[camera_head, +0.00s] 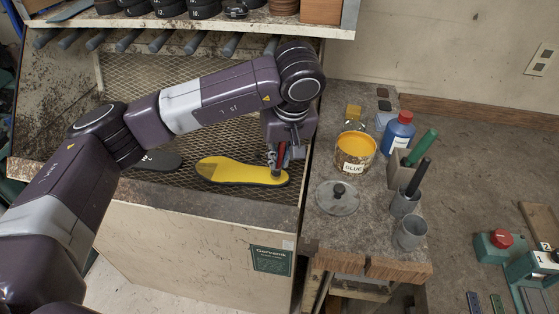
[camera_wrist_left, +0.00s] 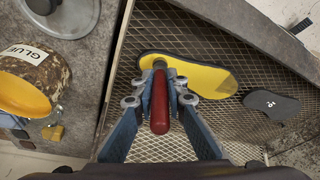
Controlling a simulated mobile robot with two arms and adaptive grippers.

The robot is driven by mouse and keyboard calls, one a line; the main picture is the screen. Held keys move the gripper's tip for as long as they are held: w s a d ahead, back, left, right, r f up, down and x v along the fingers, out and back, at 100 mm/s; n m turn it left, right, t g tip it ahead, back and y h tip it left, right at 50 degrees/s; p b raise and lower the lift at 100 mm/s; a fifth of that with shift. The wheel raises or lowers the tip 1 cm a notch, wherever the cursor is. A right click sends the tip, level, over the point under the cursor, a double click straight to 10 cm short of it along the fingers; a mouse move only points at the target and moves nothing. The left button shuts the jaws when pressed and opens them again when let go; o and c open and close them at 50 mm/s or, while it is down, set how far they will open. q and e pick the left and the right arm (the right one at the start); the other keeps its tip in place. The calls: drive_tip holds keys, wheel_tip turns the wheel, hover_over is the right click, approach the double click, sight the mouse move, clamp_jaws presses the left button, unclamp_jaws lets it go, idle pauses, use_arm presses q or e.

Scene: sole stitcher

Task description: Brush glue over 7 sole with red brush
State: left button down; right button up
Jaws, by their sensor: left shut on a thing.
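A sole (camera_head: 235,172) with a yellow glue-coloured top lies on the mesh surface; it also shows in the left wrist view (camera_wrist_left: 205,78). My left gripper (camera_head: 283,153) is shut on the red brush (camera_wrist_left: 159,105), with the brush's lower end over the heel end of the sole. Whether the bristles touch the sole is hard to tell. A dark sole (camera_head: 160,160) lies to its left on the mesh, partly hidden by my left arm; its mark in the left wrist view (camera_wrist_left: 270,104) is hard to read. The glue pot (camera_head: 354,153), open with yellow glue, stands on the side bench. My right gripper is not in view.
The pot's lid (camera_head: 337,197) lies on the bench (camera_head: 345,235). A blue bottle with a red cap (camera_head: 399,131), a block holding a green-handled tool (camera_head: 420,147) and grey cups (camera_head: 411,233) stand along its right. A shelf (camera_head: 190,22) with dark rolls hangs above.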

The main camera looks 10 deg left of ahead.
use_arm(q)
drive_tip(key=shift+d+r+p, duration=0.1)
drive_tip(key=shift+r+p, duration=0.4)
drive_tip(key=shift+r, duration=0.75)
drive_tip(key=shift+r+p, duration=0.55)
drive_tip(key=shift+r, duration=0.75)
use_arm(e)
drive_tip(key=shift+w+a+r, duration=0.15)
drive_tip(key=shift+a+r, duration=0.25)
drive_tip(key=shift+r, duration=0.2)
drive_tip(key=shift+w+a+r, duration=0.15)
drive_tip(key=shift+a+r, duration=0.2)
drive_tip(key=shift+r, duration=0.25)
use_arm(q)
drive_tip(key=shift+r+p, duration=1.3)
drive_tip(key=shift+r, duration=1.75)
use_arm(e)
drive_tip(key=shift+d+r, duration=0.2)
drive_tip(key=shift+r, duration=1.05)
use_arm(q)
drive_tip(key=c, duration=2.6)
unclamp_jaws()
drive_tip(key=shift+f, duration=0.1)
clamp_jaws()
